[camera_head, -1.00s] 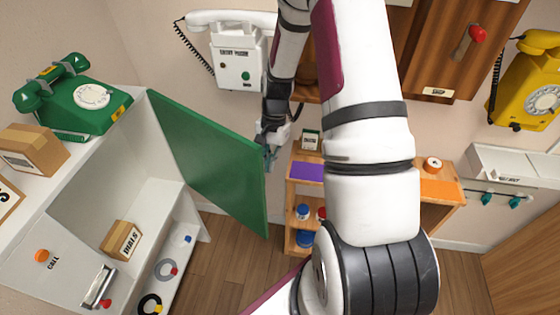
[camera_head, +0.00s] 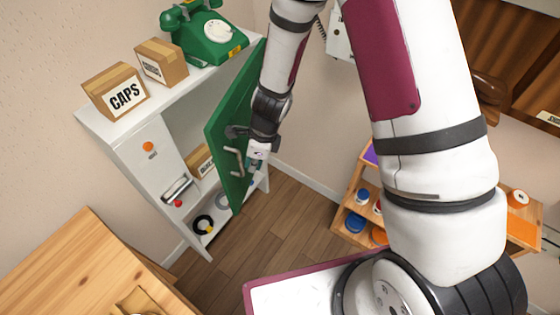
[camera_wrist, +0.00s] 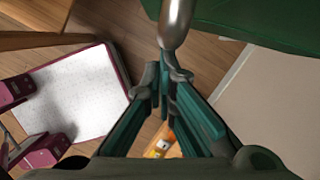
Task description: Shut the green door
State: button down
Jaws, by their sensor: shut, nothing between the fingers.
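The green door (camera_head: 231,119) stands partly open on the white cabinet (camera_head: 138,172), angled out from its opening, with its handle side facing me. A metal bar handle (camera_head: 238,163) is on that face. My gripper (camera_head: 254,160) is at this face, just right of the handle. In the wrist view my gripper (camera_wrist: 165,80) has its fingers together with nothing between them. The handle (camera_wrist: 175,22) shows right by the fingertips, and the door (camera_wrist: 265,20) fills the top right corner. I cannot tell whether the fingers touch the handle or the door.
A green phone (camera_head: 207,36) and two cardboard boxes, one marked CAPS (camera_head: 117,92), stand on the cabinet top. Wooden furniture (camera_head: 75,270) is at the lower left. A wooden shelf (camera_head: 348,190) stands to the right. The floor (camera_head: 265,220) between is clear.

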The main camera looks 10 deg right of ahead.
jog(key=w+a+m, duration=0.2)
jog(key=w+a, duration=0.4)
jog(key=a, duration=0.6)
jog(key=shift+w+a+m+t, duration=0.15)
jog(key=shift+a+m+t, duration=0.15)
jog(key=shift+a+r, duration=0.1)
jog(key=v, duration=1.2)
jog(key=shift+d, duration=0.25)
